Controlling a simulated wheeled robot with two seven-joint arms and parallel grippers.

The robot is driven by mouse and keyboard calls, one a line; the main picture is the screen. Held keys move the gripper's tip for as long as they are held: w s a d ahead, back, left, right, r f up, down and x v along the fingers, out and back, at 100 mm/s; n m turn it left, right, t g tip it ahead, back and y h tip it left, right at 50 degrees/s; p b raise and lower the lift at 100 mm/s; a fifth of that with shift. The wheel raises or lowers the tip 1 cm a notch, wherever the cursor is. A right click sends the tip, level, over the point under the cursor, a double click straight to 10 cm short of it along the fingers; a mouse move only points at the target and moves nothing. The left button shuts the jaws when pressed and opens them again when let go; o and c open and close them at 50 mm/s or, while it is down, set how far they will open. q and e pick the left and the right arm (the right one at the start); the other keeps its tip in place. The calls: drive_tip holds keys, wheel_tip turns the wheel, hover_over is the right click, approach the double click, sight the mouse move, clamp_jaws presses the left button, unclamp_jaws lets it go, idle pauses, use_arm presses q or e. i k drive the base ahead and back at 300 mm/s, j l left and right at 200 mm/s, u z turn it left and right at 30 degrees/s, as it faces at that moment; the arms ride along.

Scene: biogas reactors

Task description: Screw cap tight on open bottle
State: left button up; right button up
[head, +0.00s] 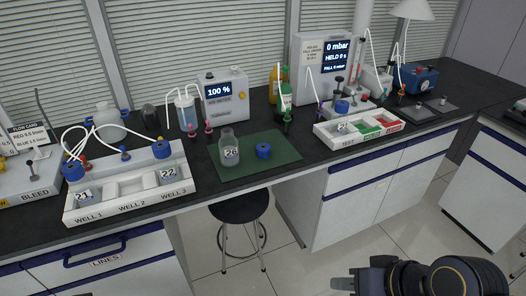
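An open clear bottle (229,144) with a label that seems to read 26 stands upright on the left part of the green mat (278,164). Its mouth is bare. A blue screw cap (263,150) lies on the mat just right of the bottle, apart from it. My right gripper (344,282) shows at the bottom edge, low in front of the bench and far from bottle and cap. I cannot tell whether its fingers are open or shut. My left gripper is not in view.
Left of the mat is a white well tray (128,186) with blue-capped bottles 21 and 22. Tubing and meters line the back. A black stool (239,206) stands below the bench front. The mat's right part is clear.

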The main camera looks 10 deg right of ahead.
sight(228, 144)
drive_tip(key=u, duration=0.7)
drive_tip(key=i+l+u, duration=0.1)
drive_tip(key=l+u, duration=1.2)
drive_tip(key=l, duration=0.45)
drive_tip(key=k+l, duration=0.15)
drive_tip(key=l, duration=0.35)
drive_tip(key=k+l+u, duration=0.15)
drive_tip(key=l, duration=0.4)
drive_tip(key=i, duration=0.05)
